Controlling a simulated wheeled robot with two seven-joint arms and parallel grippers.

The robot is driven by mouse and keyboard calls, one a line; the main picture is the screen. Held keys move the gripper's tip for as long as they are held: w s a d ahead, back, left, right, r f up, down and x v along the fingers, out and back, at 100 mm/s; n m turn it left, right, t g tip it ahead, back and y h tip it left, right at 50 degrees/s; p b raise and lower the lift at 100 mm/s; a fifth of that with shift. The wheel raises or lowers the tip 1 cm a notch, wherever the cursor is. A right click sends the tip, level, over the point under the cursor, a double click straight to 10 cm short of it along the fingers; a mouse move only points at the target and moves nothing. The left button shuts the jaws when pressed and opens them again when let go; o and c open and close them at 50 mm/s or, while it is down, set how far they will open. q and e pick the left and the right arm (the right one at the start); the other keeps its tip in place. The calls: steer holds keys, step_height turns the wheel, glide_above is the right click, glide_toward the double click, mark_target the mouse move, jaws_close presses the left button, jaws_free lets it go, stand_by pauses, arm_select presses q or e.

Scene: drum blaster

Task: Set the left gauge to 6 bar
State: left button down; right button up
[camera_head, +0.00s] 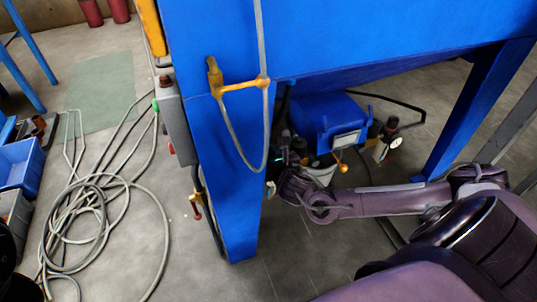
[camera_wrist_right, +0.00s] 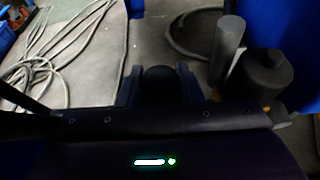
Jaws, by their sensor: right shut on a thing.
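One white-faced gauge (camera_head: 396,142) shows in the head view, beside a dark regulator under the blue machine, right of the blue box. I cannot read its pointer. A left gauge cannot be made out; the area around my right gripper is dark and cluttered. My right arm reaches in from the right, with its right gripper (camera_wrist_right: 160,88) beside the machine's front leg. In the right wrist view, its fingers are shut on a dark round knob (camera_wrist_right: 159,78). The knob's far side is hidden. My left gripper is not in view.
The blue machine leg (camera_head: 238,190) stands left of my right gripper. A blue box (camera_head: 330,115) and yellow-handled valve (camera_head: 340,160) are close by. Two dark cylinders (camera_wrist_right: 262,78) stand right of the fingers in the wrist view. Coiled hoses (camera_head: 85,225) lie on the left floor.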

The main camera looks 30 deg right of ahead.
steer(key=shift+r+m+h, duration=0.1)
steer(key=shift+m+h, duration=0.5)
steer(key=shift+h, duration=0.1)
steer(key=o, duration=1)
steer(key=shift+d, duration=0.1)
